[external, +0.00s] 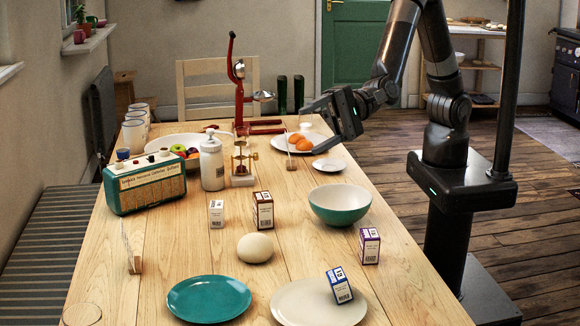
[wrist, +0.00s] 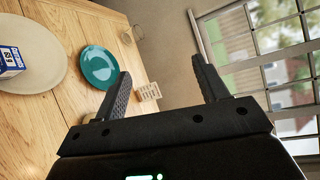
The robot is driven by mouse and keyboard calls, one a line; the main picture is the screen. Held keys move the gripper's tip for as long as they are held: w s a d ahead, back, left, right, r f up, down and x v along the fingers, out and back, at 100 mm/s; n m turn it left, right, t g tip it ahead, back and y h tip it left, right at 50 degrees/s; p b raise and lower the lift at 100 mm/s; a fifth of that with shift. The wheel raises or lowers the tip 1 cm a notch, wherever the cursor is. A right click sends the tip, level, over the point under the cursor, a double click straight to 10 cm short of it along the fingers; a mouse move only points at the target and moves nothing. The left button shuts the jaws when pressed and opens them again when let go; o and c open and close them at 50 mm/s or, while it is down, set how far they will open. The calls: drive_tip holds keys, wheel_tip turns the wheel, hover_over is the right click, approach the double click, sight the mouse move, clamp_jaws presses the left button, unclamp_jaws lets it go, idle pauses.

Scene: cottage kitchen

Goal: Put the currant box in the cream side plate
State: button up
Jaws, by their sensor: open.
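A cream plate (external: 300,302) lies at the near end of the table. A small blue-and-white box (external: 340,286) rests on it, looking turned or tilted. The wrist view also shows this blue box (wrist: 10,60) on the cream plate (wrist: 42,75). A purple-and-white box (external: 369,246) and a brown-and-white box (external: 263,211) stand upright on the table, with a small white box (external: 217,214). The labels are too small to tell which is the currant box. My gripper (external: 325,118) is open and empty above the far right of the table, well away from these boxes.
A teal plate (external: 209,299) lies left of the cream plate. An off-white round object (external: 255,248) and a teal bowl (external: 340,204) stand nearby. A radio (external: 145,182), white bottle (external: 212,165) and red press (external: 238,100) stand farther back. A small saucer (external: 328,168) sits near the right edge.

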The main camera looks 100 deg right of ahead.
drive_tip(key=s+d+r+n+g+h, duration=0.1)
drive_tip(key=s+d+r+n, duration=0.15)
drive_tip(key=d, duration=0.65)
drive_tip(key=s+d+r+n+g+h, duration=0.1)
drive_tip(key=s+d+n+h, duration=0.2)
drive_tip(key=d, duration=0.5)
drive_tip(key=s+d+r+n+g, duration=0.2)
drive_tip(key=s+d+n, duration=0.15)
drive_tip(key=d, duration=0.55)
drive_tip(key=s+d+f+n+g+h, duration=0.1)
drive_tip(key=s+d+n+g+h, duration=0.1)
drive_tip(key=s+d, duration=0.7)
drive_tip(key=s+d+f+n+g+h, duration=0.2)
drive_tip(key=s+d+n, duration=0.1)
drive_tip(key=s+d, duration=0.7)
drive_tip(key=shift+s+f, duration=0.3)
drive_tip(key=shift+o, duration=0.4)
